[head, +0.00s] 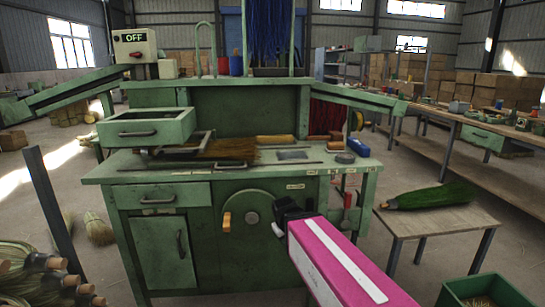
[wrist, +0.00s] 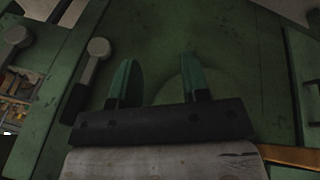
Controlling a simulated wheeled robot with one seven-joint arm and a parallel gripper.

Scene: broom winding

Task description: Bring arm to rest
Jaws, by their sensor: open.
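My gripper (wrist: 160,78) is open in the wrist view, its two green fingers apart with nothing between them. In the head view my pink arm reaches up from the bottom right, and the dark gripper (head: 288,215) is in front of the green winding bench (head: 180,258), right of the round plate (head: 250,210). How far it stands off the bench front cannot be told. Its fingers are mostly hidden in the head view. A grey-knobbed lever (wrist: 97,50) is left of the fingers in the wrist view.
A broom head (head: 228,148) lies on the bench top. A raised drawer (head: 147,128) and a box marked OFF (head: 134,45) are at the left. A green broom (head: 435,197) lies on a small table (head: 440,220) at the right. A green crate (head: 486,292) is at the bottom right.

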